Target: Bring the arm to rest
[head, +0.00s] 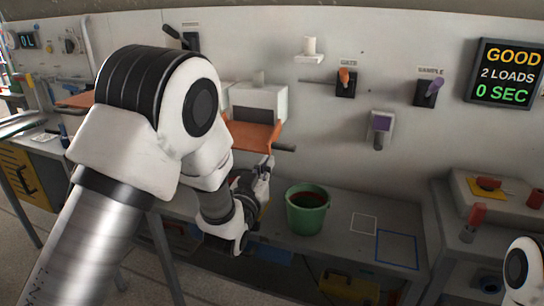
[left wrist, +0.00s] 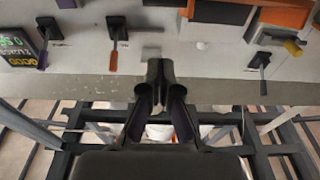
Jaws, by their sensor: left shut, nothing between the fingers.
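My left arm reaches in from the left of the head view, raised in front of the wall panel. My left gripper (head: 264,166) points up and away, just left of the green bucket (head: 307,212) and below the orange tray (head: 255,137). In the left wrist view its black fingers (left wrist: 158,85) are together with nothing between them. Only a white link of my right arm shows at the lower right of the head view; its gripper is out of view.
The wall panel carries an orange-handled lever (head: 345,80), a purple-handled lever (head: 431,89) and a display (head: 506,74) reading GOOD, 2 LOADS, 0 SEC. The bench has white and blue outlined squares (head: 397,249). A side table holds a red-handled tool (head: 475,220).

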